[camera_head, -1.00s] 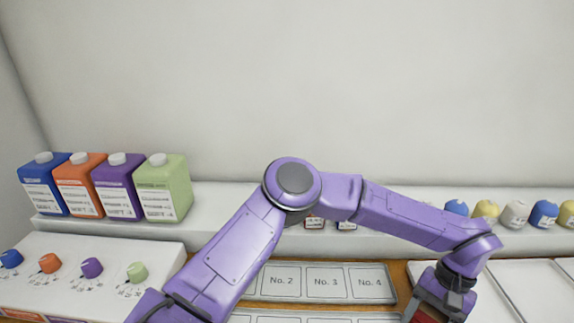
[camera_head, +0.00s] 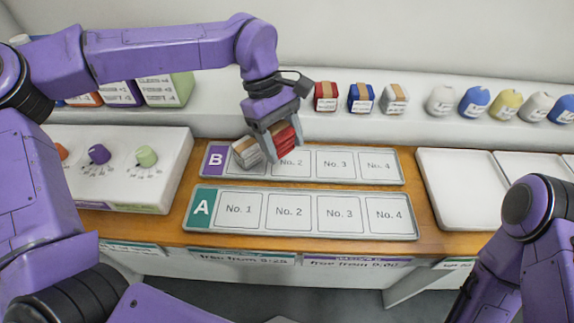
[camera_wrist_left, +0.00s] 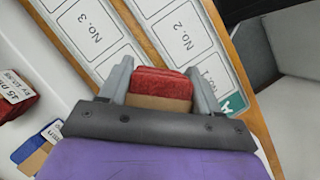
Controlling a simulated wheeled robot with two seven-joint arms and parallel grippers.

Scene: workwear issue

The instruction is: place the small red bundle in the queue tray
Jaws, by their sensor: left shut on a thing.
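My left gripper (camera_head: 281,140) is shut on a small red bundle (camera_head: 287,136), which is tilted and held over tray B (camera_head: 395,179), around slots No. 1 and No. 2. Whether it touches the tray is unclear. In the left wrist view, the red bundle (camera_wrist_left: 160,82) with a tan band sits between the fingers (camera_wrist_left: 160,88). A grey-white bundle (camera_head: 245,153) sits in slot No. 1 of tray B, close beside the gripper. Tray A (camera_head: 405,237) lies in front with its slots empty. My right arm shows at the right; its gripper is out of view.
On the back shelf stand another red bundle (camera_head: 326,97), a blue one (camera_head: 361,98), a grey one (camera_head: 396,99) and several rounded items. Empty white trays (camera_head: 455,195) lie at right. A knobbed white panel (camera_head: 120,170) and coloured jugs (camera_head: 167,90) are at left.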

